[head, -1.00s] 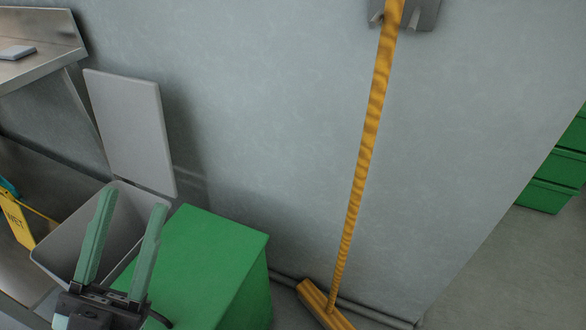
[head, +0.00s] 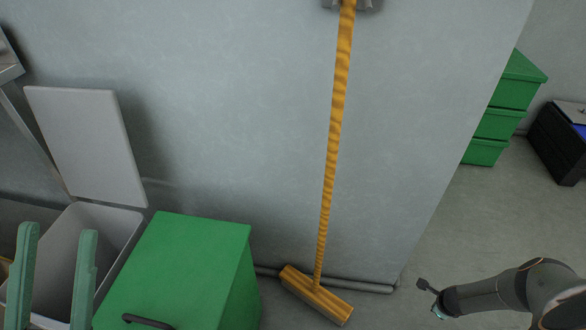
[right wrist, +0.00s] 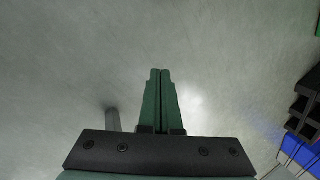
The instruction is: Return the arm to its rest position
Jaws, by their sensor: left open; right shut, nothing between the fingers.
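My left gripper (head: 58,232) is at the lower left of the head view. Its two green fingers point up and stand wide apart with nothing between them. They are in front of the grey open bin and left of the green cabinet; I cannot tell whether they touch anything. My right arm (head: 535,285) comes in at the lower right of the head view, over the open floor. Its fingers are hardly visible there. In the right wrist view my right gripper (right wrist: 160,72) is shut and empty, its two green fingers side by side against a plain grey surface.
The grey bin (head: 133,228) has its lid (head: 85,140) up against the wall. A green cabinet (head: 180,260) stands beside it. A broom (head: 330,170) leans on the wall. Green drawers (head: 495,122) and a dark crate (head: 555,145) stand at the right.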

